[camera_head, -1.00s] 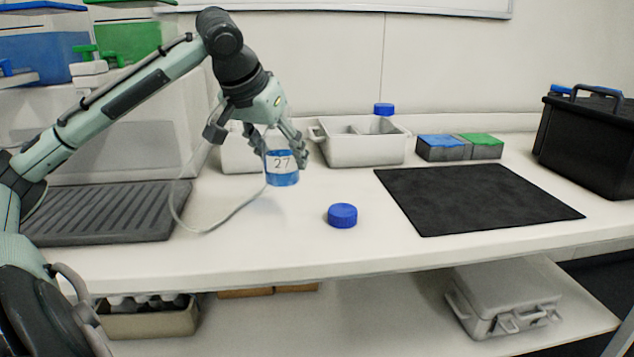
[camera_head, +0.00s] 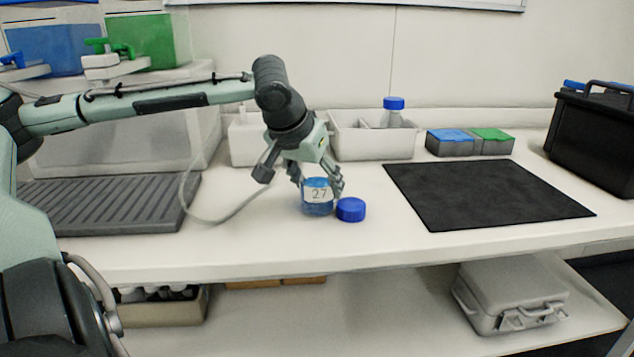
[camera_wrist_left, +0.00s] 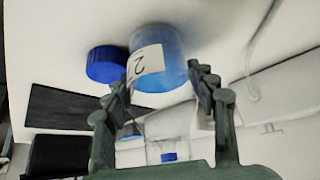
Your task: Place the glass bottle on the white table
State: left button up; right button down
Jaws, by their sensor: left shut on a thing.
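The glass bottle (camera_head: 317,203) holds blue liquid and bears a white label reading 27. My left gripper (camera_head: 317,182) is shut on it from above, fingers on either side, and holds it upright at or just above the white table (camera_head: 250,245); I cannot tell if it touches. In the left wrist view the bottle (camera_wrist_left: 160,60) shows between the fingers (camera_wrist_left: 163,82). A blue screw cap (camera_head: 351,209) lies on the table just right of the bottle, and it also shows in the left wrist view (camera_wrist_left: 106,64). My right gripper is not in view.
A black mat (camera_head: 485,194) lies to the right and a grey ribbed tray (camera_head: 110,208) to the left. Behind stand a white bin (camera_head: 372,146) with a blue-capped bottle (camera_head: 393,112), small boxes (camera_head: 450,143) and a black case (camera_head: 595,140). The front strip of table is clear.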

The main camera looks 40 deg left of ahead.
pick_arm(q)
jog(key=o, duration=1.5)
jog(key=shift+c, duration=0.2)
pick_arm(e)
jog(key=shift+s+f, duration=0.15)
pick_arm(q)
jog(key=shift+r, duration=0.15)
jog(key=v, duration=1.2)
jog(key=shift+p, duration=0.45)
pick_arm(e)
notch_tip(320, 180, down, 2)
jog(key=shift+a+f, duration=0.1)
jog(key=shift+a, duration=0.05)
